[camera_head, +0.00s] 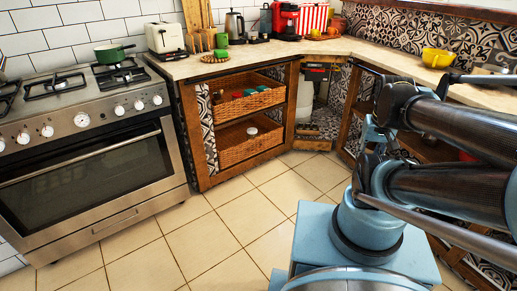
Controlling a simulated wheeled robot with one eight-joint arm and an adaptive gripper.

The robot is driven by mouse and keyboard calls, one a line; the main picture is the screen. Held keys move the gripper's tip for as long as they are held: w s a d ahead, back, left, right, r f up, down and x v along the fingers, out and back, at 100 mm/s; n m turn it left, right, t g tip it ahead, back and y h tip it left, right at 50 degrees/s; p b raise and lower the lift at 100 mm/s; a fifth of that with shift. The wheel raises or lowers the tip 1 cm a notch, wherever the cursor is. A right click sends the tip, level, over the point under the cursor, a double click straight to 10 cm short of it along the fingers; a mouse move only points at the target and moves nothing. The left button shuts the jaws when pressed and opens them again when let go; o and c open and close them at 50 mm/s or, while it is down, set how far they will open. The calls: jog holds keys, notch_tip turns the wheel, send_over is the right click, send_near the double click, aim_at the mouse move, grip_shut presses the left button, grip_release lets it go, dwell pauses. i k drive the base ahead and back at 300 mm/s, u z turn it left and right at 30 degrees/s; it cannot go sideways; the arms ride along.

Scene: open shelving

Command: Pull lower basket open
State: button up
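The lower basket (251,149) is brown wicker and sits in the open wooden cabinet to the right of the stove. A small white and green item (252,130) shows inside it. The basket's front is near the cabinet's front frame; I cannot tell whether it is slightly out. The upper basket (250,103), also wicker, sits above it with red and green things inside. My arm fills the right side of the view, apart from the baskets. My gripper is not visible.
The steel stove (85,150) stands left of the basket cabinet. The tiled floor (225,225) in front of the baskets is clear. A worktop (270,52) with kitchen items runs above. An open corner bay (315,100) lies right of the baskets.

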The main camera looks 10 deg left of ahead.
aim_at(239, 136)
jog(key=i, duration=0.95)
